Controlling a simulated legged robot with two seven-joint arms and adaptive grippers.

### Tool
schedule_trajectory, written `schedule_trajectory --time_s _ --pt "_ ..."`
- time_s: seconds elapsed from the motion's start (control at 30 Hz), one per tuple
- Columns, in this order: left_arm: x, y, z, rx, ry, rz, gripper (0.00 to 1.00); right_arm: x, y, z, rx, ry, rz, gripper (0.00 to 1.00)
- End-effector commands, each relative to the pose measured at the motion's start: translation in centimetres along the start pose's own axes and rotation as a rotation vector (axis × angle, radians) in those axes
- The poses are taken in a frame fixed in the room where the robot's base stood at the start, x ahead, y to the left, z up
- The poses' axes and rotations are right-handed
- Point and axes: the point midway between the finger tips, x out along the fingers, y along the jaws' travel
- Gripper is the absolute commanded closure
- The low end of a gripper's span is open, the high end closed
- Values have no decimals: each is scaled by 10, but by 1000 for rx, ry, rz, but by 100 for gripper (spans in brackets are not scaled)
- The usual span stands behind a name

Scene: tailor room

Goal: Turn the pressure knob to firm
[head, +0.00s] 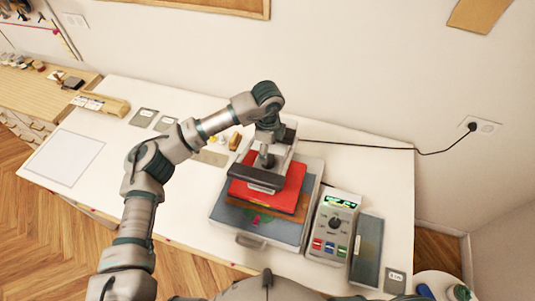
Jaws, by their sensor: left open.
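The control box (318,217) stands right of the heat press and has a lit green display (341,202) at its top. The dark round pressure knob (335,223) sits mid-panel with small markings around it that I cannot read. My left gripper (266,160) is open, over the back of the press behind its dark handle bar (256,178), left of and apart from the knob. Whether it touches the press is unclear. The press has a red upper plate (290,184) above a grey base (238,218). My right gripper is not in view.
Red, blue and green buttons (330,247) sit below the knob. A dark grey slab (367,245) lies right of the box. Small cards (144,117) and a wooden block (236,141) lie at the back. The white table (140,190) is largely clear left of the press.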

Motion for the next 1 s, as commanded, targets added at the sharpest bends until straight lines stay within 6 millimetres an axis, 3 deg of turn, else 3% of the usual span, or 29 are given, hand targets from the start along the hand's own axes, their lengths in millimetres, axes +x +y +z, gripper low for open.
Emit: schedule_trajectory --time_s 0.1,0.3,0.63,0.67,0.9,1.0 --pt "21 1 0 0 1 2 28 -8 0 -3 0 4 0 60" --pt "44 0 0 0 1 0 28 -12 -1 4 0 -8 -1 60" --pt "50 0 0 0 0 -1 28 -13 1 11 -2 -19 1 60" --pt "50 0 0 0 0 0 31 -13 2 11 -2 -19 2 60" --pt "50 0 0 0 0 -1 88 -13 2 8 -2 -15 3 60" --pt "50 -1 0 0 0 -1 88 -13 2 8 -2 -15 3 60"
